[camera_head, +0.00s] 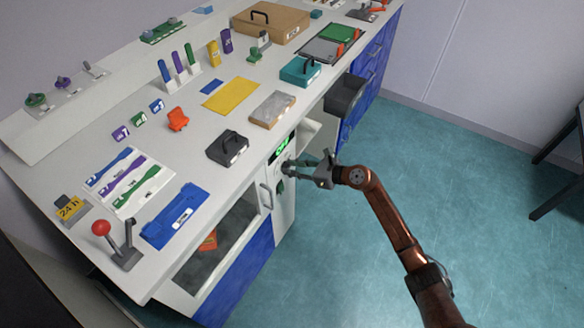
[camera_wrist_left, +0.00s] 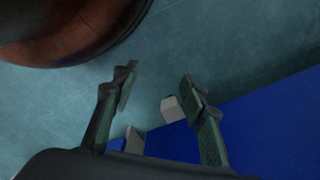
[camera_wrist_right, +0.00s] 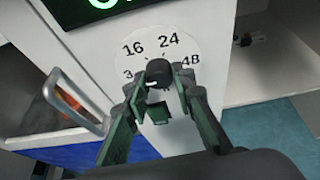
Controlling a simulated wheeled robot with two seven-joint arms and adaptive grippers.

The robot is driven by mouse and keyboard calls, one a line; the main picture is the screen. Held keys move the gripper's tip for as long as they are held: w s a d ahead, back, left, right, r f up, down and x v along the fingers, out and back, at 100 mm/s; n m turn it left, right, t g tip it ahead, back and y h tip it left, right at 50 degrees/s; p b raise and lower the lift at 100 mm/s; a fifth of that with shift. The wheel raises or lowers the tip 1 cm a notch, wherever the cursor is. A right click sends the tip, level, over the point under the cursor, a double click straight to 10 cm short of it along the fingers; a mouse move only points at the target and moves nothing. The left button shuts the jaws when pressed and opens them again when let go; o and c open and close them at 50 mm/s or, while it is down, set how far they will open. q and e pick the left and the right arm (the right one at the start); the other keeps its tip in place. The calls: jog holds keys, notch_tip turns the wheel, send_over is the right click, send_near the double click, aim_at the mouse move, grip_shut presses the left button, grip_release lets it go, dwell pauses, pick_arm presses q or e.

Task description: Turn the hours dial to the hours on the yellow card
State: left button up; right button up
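The hours dial (camera_wrist_right: 158,72) is a black knob on a white round scale on the cabinet front. Its scale shows 16, 24 and 48, plus a partly covered number at the left. Where its pointer stands is not clear. My right gripper (camera_head: 290,167) is at the dial, and in the right wrist view (camera_wrist_right: 160,84) its fingertips close in on both sides of the knob. My left gripper (camera_wrist_left: 157,85) is open and empty above the floor, beside a blue cabinet front.
A lit green display (camera_head: 281,147) sits above the dial; its text is cut off in the wrist view. A grey handle (camera_wrist_right: 78,98) lies left of the dial, and a green piece (camera_wrist_right: 158,113) is below it.

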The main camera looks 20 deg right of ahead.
grip_shut()
